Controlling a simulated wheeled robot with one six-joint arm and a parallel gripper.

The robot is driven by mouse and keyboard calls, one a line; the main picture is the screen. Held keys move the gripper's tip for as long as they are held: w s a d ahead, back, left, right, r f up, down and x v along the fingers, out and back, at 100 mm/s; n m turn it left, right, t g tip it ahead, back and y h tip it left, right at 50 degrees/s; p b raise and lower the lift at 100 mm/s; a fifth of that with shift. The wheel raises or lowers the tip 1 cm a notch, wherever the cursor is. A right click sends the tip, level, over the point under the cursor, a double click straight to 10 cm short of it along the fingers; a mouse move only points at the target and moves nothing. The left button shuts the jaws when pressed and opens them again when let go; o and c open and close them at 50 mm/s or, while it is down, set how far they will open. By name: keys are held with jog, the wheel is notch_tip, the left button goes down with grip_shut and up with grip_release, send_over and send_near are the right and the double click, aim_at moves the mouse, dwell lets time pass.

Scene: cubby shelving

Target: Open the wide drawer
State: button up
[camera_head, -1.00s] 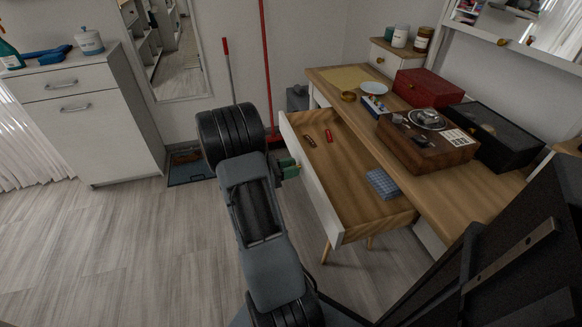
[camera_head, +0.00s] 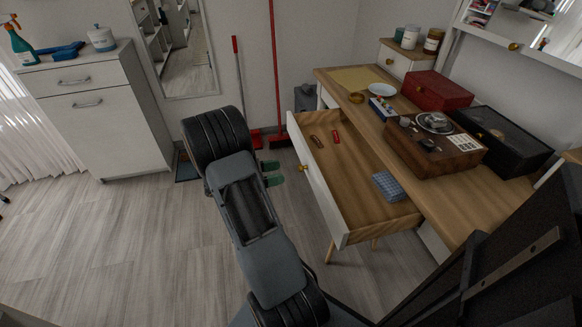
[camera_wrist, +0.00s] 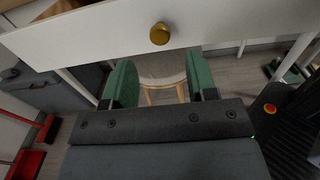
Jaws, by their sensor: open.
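The wide drawer (camera_head: 340,190) of the wooden-topped desk is pulled out toward me, with its white front (camera_head: 318,186) and wooden inside in view. In the wrist view its white front (camera_wrist: 95,35) spans the top, with a round brass knob (camera_wrist: 160,34). My gripper (camera_head: 272,174) is left of the drawer front in the head view, apart from it. In the wrist view the green fingers of my gripper (camera_wrist: 160,82) are spread, with nothing between them, and the knob lies beyond them.
A white cabinet (camera_head: 95,115) stands at left. A red broom (camera_head: 277,75) leans on the back wall. The floor at left is clear.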

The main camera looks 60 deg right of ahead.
jog(key=v, duration=0.6)
jog(key=shift+w+a+p, duration=0.25)
jog(key=shift+a+p, duration=0.05)
jog(key=shift+p, duration=0.15)
jog(key=s+a+f+m+t+y, duration=0.1)
jog(key=s+a+f+m+y, duration=0.2)
jog(key=f+y, duration=0.1)
jog(key=s+a+r+m+t+y+p, duration=0.1)
jog(key=a+r+m+t+y+p, duration=0.35)
jog(key=a+r+p, duration=0.3)
jog(key=a+r+t+y+p, duration=0.1)
jog(key=a+r+t+p, duration=0.2)
jog(key=r, duration=0.7)
jog(key=s+a+r+m+t+y+p, duration=0.1)
jog(key=a+r+t+y+p, duration=0.1)
jog(key=a+r+p, duration=0.4)
jog(key=a+r+m+t+y+p, duration=0.1)
jog(key=a+r+t+p, duration=0.4)
jog(key=r, duration=0.9)
jog(key=y+p, duration=0.1)
jog(key=p, duration=0.1)
jog(key=shift+s+a+p, duration=0.2)
jog(key=shift+s+p, duration=0.05)
jog(key=shift+p, duration=0.15)
